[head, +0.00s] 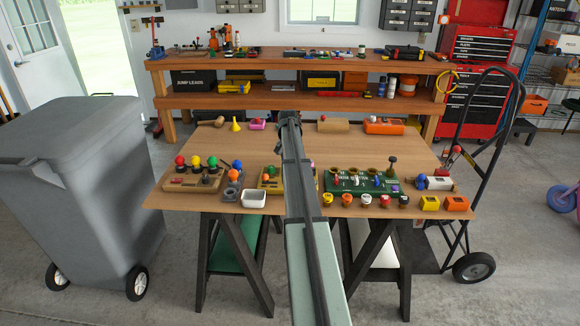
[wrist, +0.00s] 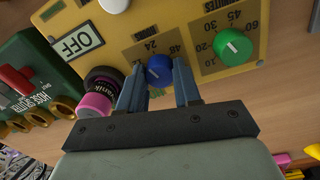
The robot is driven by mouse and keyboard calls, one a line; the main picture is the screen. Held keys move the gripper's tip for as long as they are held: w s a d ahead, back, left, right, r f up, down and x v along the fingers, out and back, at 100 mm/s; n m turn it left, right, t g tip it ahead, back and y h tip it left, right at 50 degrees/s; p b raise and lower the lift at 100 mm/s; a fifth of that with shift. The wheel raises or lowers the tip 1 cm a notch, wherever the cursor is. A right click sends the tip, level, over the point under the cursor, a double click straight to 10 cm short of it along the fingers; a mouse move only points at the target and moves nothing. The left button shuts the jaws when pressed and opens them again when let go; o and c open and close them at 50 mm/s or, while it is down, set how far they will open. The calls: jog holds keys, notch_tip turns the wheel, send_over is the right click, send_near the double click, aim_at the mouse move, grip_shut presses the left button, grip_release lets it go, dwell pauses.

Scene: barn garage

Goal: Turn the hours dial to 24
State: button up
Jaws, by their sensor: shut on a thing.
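In the wrist view, a yellow box (wrist: 112,45) carries a blue dial (wrist: 159,67) below the upside-down word HOURS, with 24 and 48 printed beside it. My gripper (wrist: 158,76) has one finger on each side of the blue dial and is shut on it. The dial's exact setting is too small to read. A green dial (wrist: 232,47) sits to its right on the MINUTES scale. In the head view, the yellow box (head: 268,184) stands on the table, partly hidden behind my arm, which also hides my gripper.
In the wrist view, a pink-and-black cylinder (wrist: 97,97) stands close left of my fingers, near a green box (wrist: 22,78) with a red switch. In the head view, a white bin (head: 254,198) and several coloured knobs crowd the table (head: 370,151); its rear middle is clearer.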

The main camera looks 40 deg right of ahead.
jog(key=shift+m, duration=2)
jog(key=o, duration=1.1)
jog(key=shift+c, duration=0.2)
notch_tip(320, 180, up, 14)
jog(key=shift+w, duration=0.25)
jog(key=shift+f, duration=0.1)
